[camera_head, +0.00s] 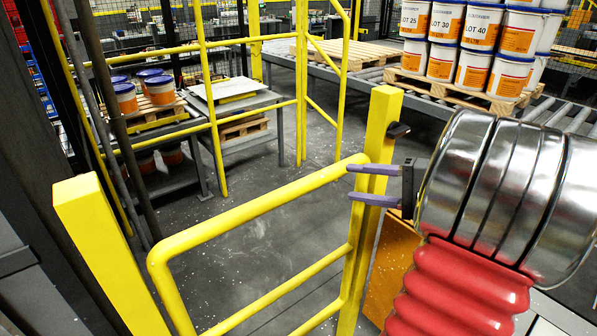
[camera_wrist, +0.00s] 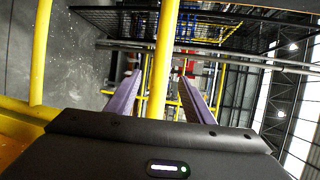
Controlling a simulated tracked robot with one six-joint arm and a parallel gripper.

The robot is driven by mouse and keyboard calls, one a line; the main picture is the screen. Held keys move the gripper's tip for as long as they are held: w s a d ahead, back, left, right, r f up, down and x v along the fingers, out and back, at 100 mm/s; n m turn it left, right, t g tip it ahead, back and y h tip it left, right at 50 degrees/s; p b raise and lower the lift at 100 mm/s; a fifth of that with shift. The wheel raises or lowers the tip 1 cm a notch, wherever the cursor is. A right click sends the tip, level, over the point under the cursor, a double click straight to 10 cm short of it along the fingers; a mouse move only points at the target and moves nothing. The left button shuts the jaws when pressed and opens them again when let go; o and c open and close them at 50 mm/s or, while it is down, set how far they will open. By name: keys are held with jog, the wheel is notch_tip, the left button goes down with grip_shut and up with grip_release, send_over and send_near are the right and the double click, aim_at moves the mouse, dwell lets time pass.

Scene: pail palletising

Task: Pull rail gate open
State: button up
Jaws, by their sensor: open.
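The yellow rail gate (camera_head: 255,207) spans the foreground of the head view between a left post (camera_head: 105,250) and a right post (camera_head: 378,135). Its top rail has a rounded left corner near the left post, and its right end meets the right post. My gripper (camera_head: 350,182) is open, with two purple fingers pointing left across the right post, close to the gate's right end. In the wrist view, a yellow bar (camera_wrist: 162,60) runs between the two fingers of my gripper (camera_wrist: 160,80). I cannot tell whether the fingers touch it.
Beyond the gate is a clear grey floor (camera_head: 265,175). A yellow guard rail (camera_head: 205,95) stands behind it. Labelled pails (camera_head: 475,65) are stacked on a pallet over a roller conveyor (camera_head: 420,98) at right. More pails (camera_head: 127,100) stand on a left bench.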

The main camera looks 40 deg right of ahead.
aim_at(310, 176)
jog(key=shift+d, duration=0.3)
jog(key=x, duration=1.3)
jog(key=shift+w+a, duration=0.2)
jog(key=shift+w, duration=0.15)
jog(key=shift+c, duration=0.6)
grip_shut()
